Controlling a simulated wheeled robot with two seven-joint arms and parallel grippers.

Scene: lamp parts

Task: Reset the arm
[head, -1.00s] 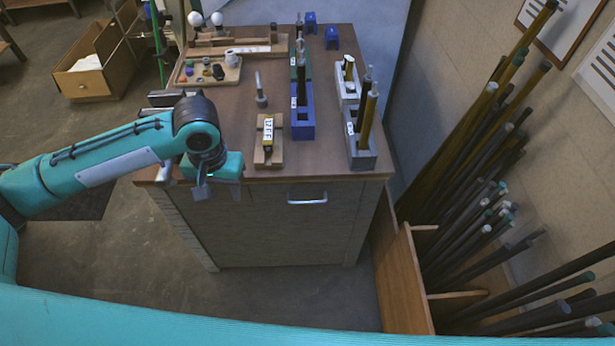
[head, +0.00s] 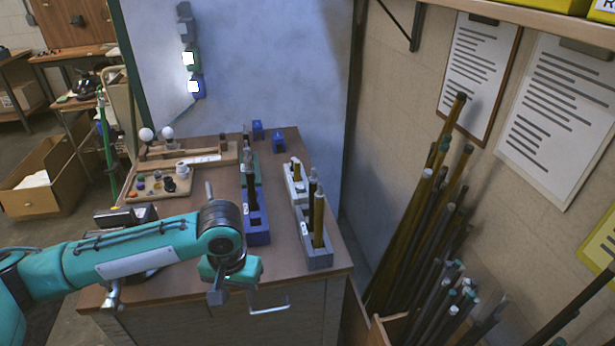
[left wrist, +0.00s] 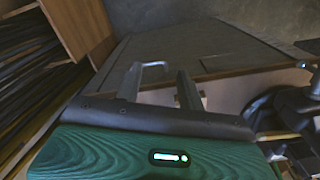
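My left arm comes in from the left in the head view. Its teal gripper (head: 217,292) hangs at the front edge of the wooden-topped cabinet (head: 180,222), beside the metal drawer handle (head: 268,308). In the left wrist view the two dark fingers (left wrist: 158,85) stand apart with nothing held between them. The handle (left wrist: 156,64) shows beyond the fingers there. My right gripper is in neither view.
On the cabinet top stand a blue rack (head: 257,232), a grey rack (head: 318,257) with upright rods and a wooden parts tray (head: 148,190). A metal vise-like thing (head: 125,218) is partly behind my arm. Long poles (head: 430,230) lean at the right.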

